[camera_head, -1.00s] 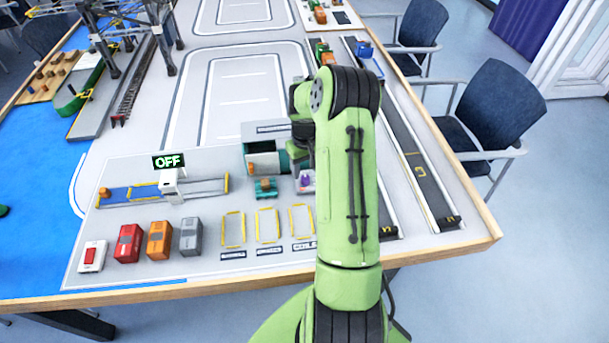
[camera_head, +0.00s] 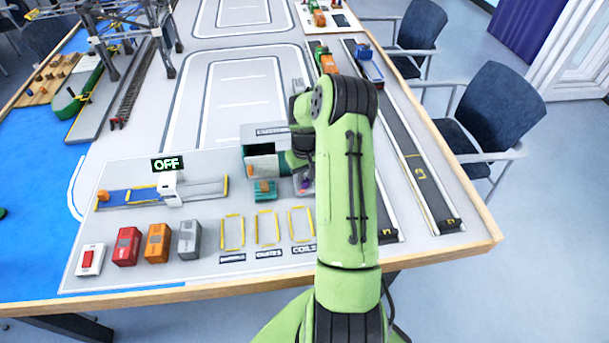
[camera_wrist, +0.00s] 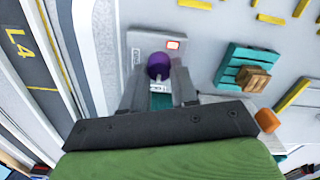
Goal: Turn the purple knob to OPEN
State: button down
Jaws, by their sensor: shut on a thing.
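The purple knob (camera_wrist: 159,66) sits on a small pale panel (camera_wrist: 139,43) with a red-framed label and other small lettering that I cannot fully read. In the wrist view my gripper (camera_wrist: 160,78) has its two grey fingers on either side of the knob, shut on it. In the head view the knob (camera_head: 304,184) shows only as a small purple spot beside my arm, and the panel is mostly hidden there. Which mark the knob points to is too small to tell.
A teal pallet (camera_wrist: 247,66) with a small brown crate (camera_wrist: 253,79) stands close beside the panel. A teal-and-white container (camera_head: 264,150) is just left of my gripper. Red (camera_head: 126,246), orange (camera_head: 157,243) and grey (camera_head: 189,238) blocks stand at the front left.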

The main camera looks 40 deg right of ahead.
jog(key=m, duration=0.8)
jog(key=shift+s+d+m+b, duration=0.1)
jog(key=shift+m+b, duration=0.2)
jog(key=shift+b, duration=0.05)
jog(key=m, duration=0.9)
jog(key=shift+s+b, duration=0.1)
jog(key=shift+b, duration=0.2)
dwell(0.3)
jog(key=c, duration=0.9)
grip_release()
jog(key=shift+o, duration=0.2)
